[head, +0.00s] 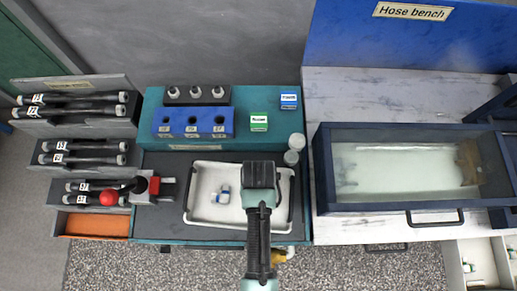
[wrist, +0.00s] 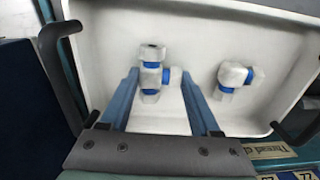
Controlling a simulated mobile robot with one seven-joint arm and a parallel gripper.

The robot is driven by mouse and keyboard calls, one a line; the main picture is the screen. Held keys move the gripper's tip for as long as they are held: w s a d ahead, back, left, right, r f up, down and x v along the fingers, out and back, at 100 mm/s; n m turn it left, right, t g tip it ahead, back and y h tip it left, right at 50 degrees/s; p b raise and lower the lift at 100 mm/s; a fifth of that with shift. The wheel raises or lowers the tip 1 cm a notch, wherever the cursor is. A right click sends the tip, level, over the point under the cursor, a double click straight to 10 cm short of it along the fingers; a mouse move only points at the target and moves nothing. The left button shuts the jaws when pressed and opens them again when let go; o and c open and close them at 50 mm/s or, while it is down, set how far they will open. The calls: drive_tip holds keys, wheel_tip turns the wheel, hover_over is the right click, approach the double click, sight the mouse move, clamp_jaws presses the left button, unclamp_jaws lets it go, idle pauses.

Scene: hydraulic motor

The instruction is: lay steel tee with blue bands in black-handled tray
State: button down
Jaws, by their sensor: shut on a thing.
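The steel tee with blue bands (wrist: 151,75) is between the fingertips of my gripper (wrist: 159,72) in the wrist view, over the white tray floor. I cannot tell whether the tee touches the floor. The black-handled tray (head: 235,226) is white and shallow, with a dark handle at each side; it also fills most of the wrist view (wrist: 105,35). In the head view my gripper (head: 261,174) is over the tray's right part and hides the tee.
A steel elbow with blue bands (wrist: 238,79) lies in the tray, apart from the tee; it also shows in the head view (head: 221,194). A blue block with holes (head: 193,122) stands behind the tray. A red-knobbed device (head: 108,198) is left, a dark-framed tank (head: 400,172) right.

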drive_tip(key=shift+f, duration=0.15)
drive_tip(key=shift+c, duration=0.6)
unclamp_jaws()
